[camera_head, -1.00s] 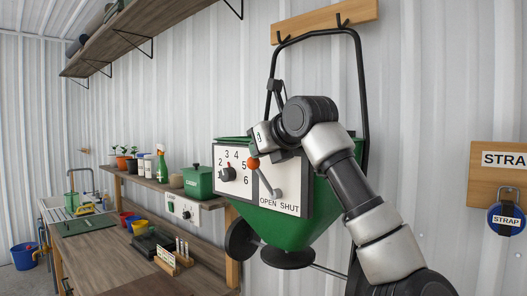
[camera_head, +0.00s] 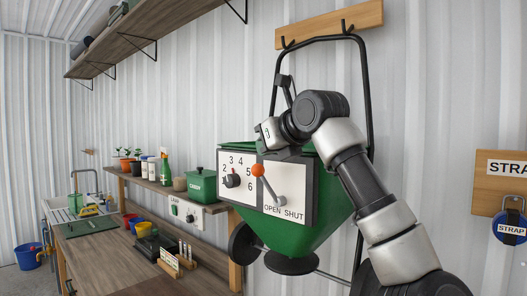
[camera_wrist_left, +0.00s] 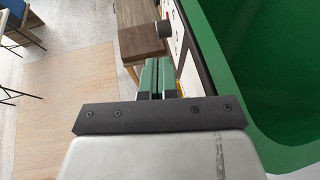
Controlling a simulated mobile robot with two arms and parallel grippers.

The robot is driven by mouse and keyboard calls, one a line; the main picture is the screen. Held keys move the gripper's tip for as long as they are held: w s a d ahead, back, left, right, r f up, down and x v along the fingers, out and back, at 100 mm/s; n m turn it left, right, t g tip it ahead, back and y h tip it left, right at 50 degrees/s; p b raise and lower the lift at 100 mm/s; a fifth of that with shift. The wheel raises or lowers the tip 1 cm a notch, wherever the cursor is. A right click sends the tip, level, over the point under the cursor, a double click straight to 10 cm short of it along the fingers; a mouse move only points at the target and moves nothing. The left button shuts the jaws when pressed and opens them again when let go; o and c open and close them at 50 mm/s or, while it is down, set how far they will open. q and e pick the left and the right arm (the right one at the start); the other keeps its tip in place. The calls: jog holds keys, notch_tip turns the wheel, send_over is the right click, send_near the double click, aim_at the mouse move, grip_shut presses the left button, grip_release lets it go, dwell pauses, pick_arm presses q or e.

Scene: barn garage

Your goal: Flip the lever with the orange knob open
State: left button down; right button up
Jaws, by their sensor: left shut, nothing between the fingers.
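The lever (camera_head: 270,188) sits on the white panel (camera_head: 297,178) of a green hopper (camera_head: 300,236). It leans up and left from its pivot. Its orange knob (camera_head: 258,170) is at the upper end, above the words OPEN and SHUT. My left gripper (camera_head: 274,137) is above the knob, apart from it in the picture. Its fingertips are hard to make out in the head view. In the left wrist view my left gripper (camera_wrist_left: 158,80) is shut and empty beside the panel, with the hopper (camera_wrist_left: 265,60) at the right. My right gripper is not in view.
A black dial (camera_head: 232,181) with numbers sits left of the lever. The hopper hangs by a black frame (camera_head: 367,100) from a wooden wall rail (camera_head: 330,22). A workbench (camera_head: 125,255) and a shelf with a green pot (camera_head: 201,182) stand at the left.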

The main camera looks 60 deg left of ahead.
pick_arm(q)
jog(key=d+r+b, duration=0.2)
jog(key=d+r, duration=0.3)
jog(key=r, duration=0.4)
jog(key=shift+s+d+r, duration=0.3)
jog(key=shift+d+r, duration=0.1)
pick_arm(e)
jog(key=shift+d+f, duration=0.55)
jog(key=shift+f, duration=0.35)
pick_arm(q)
jog(key=shift+a, duration=0.2)
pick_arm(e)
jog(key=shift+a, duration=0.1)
pick_arm(q)
jog(key=shift+d, duration=0.15)
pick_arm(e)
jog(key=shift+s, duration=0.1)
